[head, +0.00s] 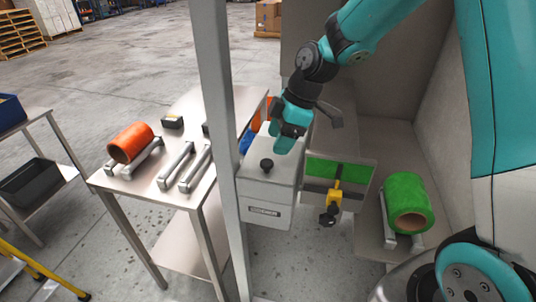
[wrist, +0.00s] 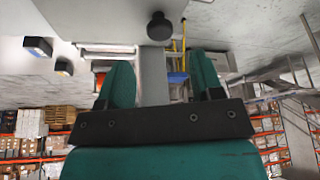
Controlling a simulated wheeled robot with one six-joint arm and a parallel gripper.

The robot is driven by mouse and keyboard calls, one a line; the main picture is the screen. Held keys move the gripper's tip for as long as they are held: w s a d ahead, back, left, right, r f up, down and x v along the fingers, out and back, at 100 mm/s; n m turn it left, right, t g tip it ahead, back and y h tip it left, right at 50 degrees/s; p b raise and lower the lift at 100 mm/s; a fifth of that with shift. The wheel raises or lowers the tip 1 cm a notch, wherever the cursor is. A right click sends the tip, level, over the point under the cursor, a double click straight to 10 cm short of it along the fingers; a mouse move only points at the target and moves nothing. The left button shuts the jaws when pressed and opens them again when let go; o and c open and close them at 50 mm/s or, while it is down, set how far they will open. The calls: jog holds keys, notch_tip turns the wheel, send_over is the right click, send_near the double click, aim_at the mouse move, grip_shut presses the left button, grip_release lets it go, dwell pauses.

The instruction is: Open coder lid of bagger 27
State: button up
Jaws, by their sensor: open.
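My gripper (head: 286,143) is above the rear part of the box, behind and right of the knob. In the wrist view my gripper (wrist: 162,72) has its two teal fingers spread with nothing between them. It is apart from the knob.
A grey upright post (head: 219,130) stands just left of the box. Right of it are a green panel (head: 338,173) with a yellow and black clamp (head: 333,201) and a green roll (head: 409,203). A steel table (head: 150,184) at left holds an orange roll (head: 130,142) and bars.

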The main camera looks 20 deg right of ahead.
aim_at(266, 161)
jog(key=p+x, duration=0.1)
jog(key=x, duration=0.5)
jog(key=shift+a+f, duration=0.15)
jog(key=shift+f, duration=0.1)
jog(key=shift+w, duration=0.1)
grip_shut()
